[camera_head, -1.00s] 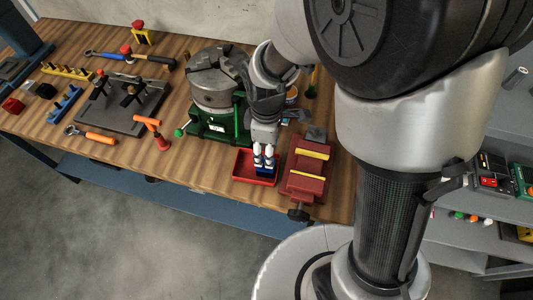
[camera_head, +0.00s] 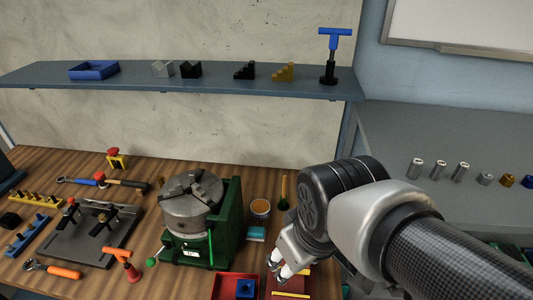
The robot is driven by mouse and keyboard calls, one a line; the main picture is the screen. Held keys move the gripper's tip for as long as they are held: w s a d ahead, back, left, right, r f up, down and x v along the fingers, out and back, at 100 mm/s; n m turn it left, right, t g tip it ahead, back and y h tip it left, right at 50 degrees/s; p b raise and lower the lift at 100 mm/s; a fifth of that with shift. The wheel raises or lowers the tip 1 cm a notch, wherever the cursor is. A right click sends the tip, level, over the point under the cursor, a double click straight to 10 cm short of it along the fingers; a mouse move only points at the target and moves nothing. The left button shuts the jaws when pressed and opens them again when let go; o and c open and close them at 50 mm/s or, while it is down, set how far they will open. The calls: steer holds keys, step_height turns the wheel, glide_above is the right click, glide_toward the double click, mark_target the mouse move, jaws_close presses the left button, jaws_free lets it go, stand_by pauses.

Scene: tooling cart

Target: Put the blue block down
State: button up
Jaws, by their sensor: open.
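The blue block (camera_head: 245,288) sits inside the red tray (camera_head: 218,284) at the bottom edge of the head view. Its top face shows a darker patch. The tray's near side is cut off by the picture's edge. My gripper (camera_head: 279,270) is open and empty, with pale fingertips pointing down. It is to the right of the block and apart from it, over the red and yellow vise (camera_head: 291,294). The vise is partly hidden by my gripper and the picture's edge.
A green rotary table with a grey chuck (camera_head: 190,200) stands left of my gripper. A blue-grey shelf (camera_head: 210,84) runs above the bench.

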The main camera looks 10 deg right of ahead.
steer(key=s+m, duration=0.1)
steer(key=s+d+r+m, duration=0.1)
steer(key=s, duration=0.1)
steer(key=s+d+r+m+t, duration=0.1)
steer(key=shift+s+m, duration=0.15)
steer(key=shift+m, duration=0.25)
